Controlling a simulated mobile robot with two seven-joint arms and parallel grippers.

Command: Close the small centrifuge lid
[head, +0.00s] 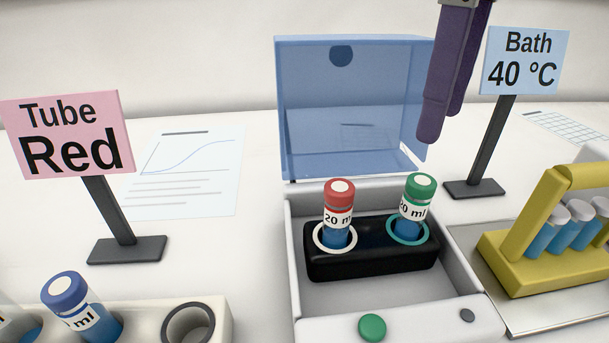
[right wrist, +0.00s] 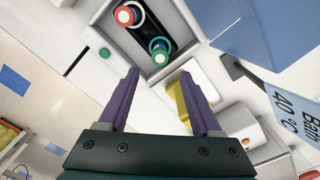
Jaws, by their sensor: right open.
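The small centrifuge (head: 400,328) is a light grey box with a translucent blue lid (head: 350,110). The lid stands open, upright at the back of the box. Inside, a black rotor block (head: 370,262) holds a red-capped tube (head: 339,215) and a green-capped tube (head: 415,210). My right gripper (head: 440,128), with purple fingers, is at the lid's right edge in the head view, pointing down. Its fingers are apart and hold nothing in the right wrist view (right wrist: 158,78). That view also shows the lid (right wrist: 240,35) at the upper right. My left gripper is not seen.
A "Bath 40 °C" sign (head: 524,60) stands right of the lid, close to my right gripper. A yellow tube rack (head: 530,275) is at the right. A pink "Tube Red" sign (head: 67,135) and a white rack (head: 222,318) are at the left.

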